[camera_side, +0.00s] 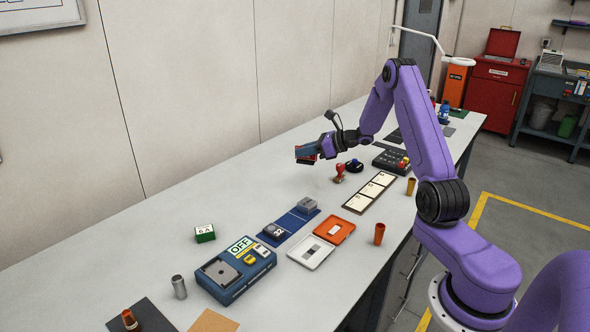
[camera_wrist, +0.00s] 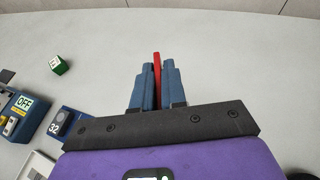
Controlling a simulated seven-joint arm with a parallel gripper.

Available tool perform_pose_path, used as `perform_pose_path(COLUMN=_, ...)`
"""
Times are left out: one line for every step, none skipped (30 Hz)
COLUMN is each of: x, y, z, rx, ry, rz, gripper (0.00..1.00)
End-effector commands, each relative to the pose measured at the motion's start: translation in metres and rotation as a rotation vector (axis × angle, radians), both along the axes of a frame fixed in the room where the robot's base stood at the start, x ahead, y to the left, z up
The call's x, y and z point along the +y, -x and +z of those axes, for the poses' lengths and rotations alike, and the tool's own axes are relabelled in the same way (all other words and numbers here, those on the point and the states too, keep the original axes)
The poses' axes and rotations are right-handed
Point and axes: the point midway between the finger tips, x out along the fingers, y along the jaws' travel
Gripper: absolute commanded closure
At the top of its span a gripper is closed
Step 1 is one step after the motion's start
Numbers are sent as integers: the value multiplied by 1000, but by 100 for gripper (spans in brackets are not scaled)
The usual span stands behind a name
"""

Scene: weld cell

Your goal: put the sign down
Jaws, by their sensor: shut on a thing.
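My gripper (camera_side: 309,151) is above the far middle of the pale table, its jaws toward the wall. It is shut on a thin red sign (camera_wrist: 157,70), which shows edge-on between the blue fingers in the wrist view. The sign's face and any writing on it are hidden from me. In the side view only a little red shows at the fingertips, and the sign appears clear of the table. The gripper also shows in the wrist view (camera_wrist: 155,80).
The table (camera_side: 215,205) is bare beneath and left of my gripper. A green-and-white block (camera_side: 205,233), a blue box marked OFF (camera_side: 235,270), a blue mat (camera_side: 290,226) and an orange tray (camera_side: 345,226) lie nearer. A red stamp-like thing (camera_side: 339,172) stands right of the gripper.

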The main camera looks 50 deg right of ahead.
Motion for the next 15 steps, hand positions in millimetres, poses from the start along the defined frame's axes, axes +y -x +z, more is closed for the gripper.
perform_pose_path(x=-3, y=-8, z=-4, rx=0, ry=1, rz=3, gripper=100)
perform_pose_path(x=-5, y=-12, z=-6, rx=-1, ry=1, rz=3, gripper=100)
perform_pose_path(x=-7, y=-18, z=-9, rx=-1, ry=-1, rz=3, gripper=100)
perform_pose_path(x=-8, y=-21, z=-14, rx=0, ry=0, rz=3, gripper=100)
perform_pose_path(x=-10, y=-24, z=-19, rx=1, ry=-1, rz=3, gripper=100)
perform_pose_path(x=-12, y=-29, z=-25, rx=1, ry=-1, rz=3, gripper=100)
perform_pose_path(x=-13, y=-32, z=-29, rx=0, ry=-1, rz=2, gripper=100)
perform_pose_path(x=-15, y=-35, z=-34, rx=2, ry=-1, rz=1, gripper=100)
perform_pose_path(x=-17, y=-39, z=-39, rx=2, ry=-1, rz=1, gripper=100)
perform_pose_path(x=-18, y=-43, z=-43, rx=0, ry=-1, rz=2, gripper=100)
perform_pose_path(x=-19, y=-45, z=-47, rx=1, ry=-2, rz=1, gripper=100)
perform_pose_path(x=-21, y=-49, z=-51, rx=0, ry=-1, rz=2, gripper=100)
perform_pose_path(x=-22, y=-51, z=-54, rx=0, ry=0, rz=2, gripper=100)
perform_pose_path(x=-22, y=-53, z=-55, rx=-1, ry=1, rz=3, gripper=100)
perform_pose_path(x=-23, y=-55, z=-58, rx=0, ry=0, rz=3, gripper=100)
